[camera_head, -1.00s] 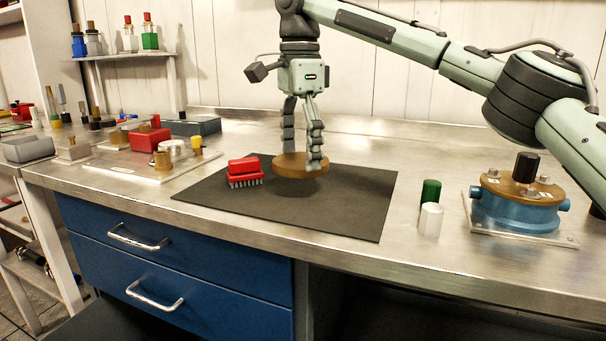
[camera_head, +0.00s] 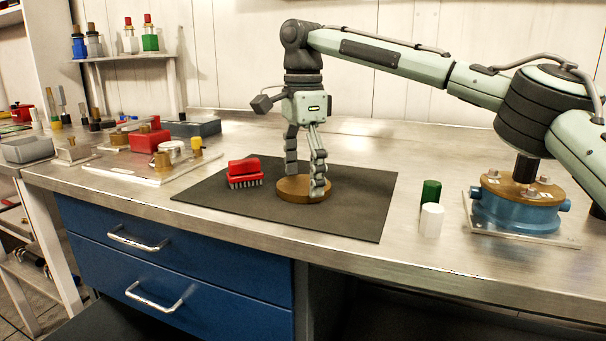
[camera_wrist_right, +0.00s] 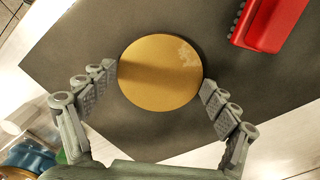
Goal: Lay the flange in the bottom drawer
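The flange (camera_head: 292,191) is a flat, gold-brown disc, low over or on the dark mat; a small gap beneath it cannot be ruled out. My right gripper (camera_head: 304,184) points down with its fingers at opposite edges of the flange. The bottom drawer (camera_head: 215,306) is blue, with a metal handle (camera_head: 154,297), and is shut. Another shut blue drawer (camera_head: 200,255) is above it. My left gripper is not in view.
A red brush (camera_head: 244,172) lies on the mat (camera_head: 350,215) left of the flange. Green (camera_head: 431,192) and white (camera_head: 431,220) pieces and a blue pump-like unit (camera_head: 516,210) stand to the right. Parts on a plate (camera_head: 150,170) fill the left bench.

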